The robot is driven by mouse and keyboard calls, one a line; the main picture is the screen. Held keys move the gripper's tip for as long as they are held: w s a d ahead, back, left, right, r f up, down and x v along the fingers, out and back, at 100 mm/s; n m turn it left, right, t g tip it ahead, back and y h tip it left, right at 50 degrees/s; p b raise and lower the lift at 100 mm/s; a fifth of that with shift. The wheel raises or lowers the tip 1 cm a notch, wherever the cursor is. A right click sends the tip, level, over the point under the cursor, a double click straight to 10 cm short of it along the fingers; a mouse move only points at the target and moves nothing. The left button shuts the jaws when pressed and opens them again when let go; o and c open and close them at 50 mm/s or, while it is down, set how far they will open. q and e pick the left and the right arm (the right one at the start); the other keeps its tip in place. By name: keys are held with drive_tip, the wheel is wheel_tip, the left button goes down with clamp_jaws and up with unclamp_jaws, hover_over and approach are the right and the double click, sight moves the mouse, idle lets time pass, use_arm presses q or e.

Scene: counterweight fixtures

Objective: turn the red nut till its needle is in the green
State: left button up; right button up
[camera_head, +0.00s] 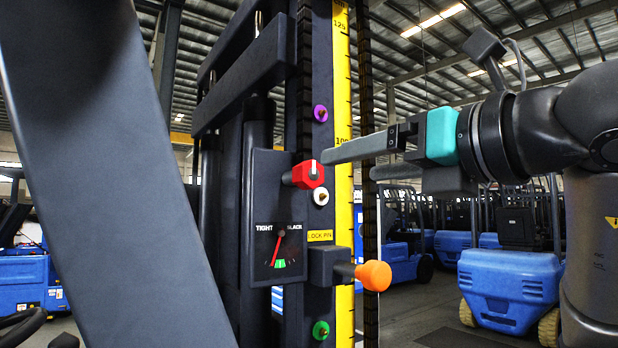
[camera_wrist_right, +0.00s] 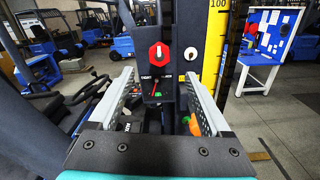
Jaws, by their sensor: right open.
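The red nut (camera_head: 305,174), with a white mark on it, sticks out of the dark mast plate. It also shows ahead in the right wrist view (camera_wrist_right: 159,51). The gauge (camera_head: 278,248) below it reads TIGHT on the left and SLACK on the right. Its red needle points down and slightly left, by the left edge of the small green patch; whether it touches the green is too small to tell. My right gripper (camera_head: 351,163) is open and empty, to the right of the nut and apart from it. My left gripper is not in view.
An orange knob (camera_head: 373,275) on the lock pin block sticks out below right of the nut. Purple (camera_head: 320,113), white (camera_head: 321,196) and green (camera_head: 320,330) knobs line the mast. A yellow scale (camera_head: 343,80) runs beside it. Blue forklifts (camera_head: 512,287) stand behind.

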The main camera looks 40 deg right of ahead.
sight(314, 174)
drive_tip(key=w, duration=0.6)
drive_tip(key=w+d+p, duration=0.1)
drive_tip(key=w, duration=0.2)
drive_tip(key=shift+w, duration=0.4)
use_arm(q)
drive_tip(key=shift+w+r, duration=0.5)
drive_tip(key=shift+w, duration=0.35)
use_arm(e)
drive_tip(key=shift+w, duration=0.4)
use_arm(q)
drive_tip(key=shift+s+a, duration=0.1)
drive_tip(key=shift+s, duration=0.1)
use_arm(e)
clamp_jaws()
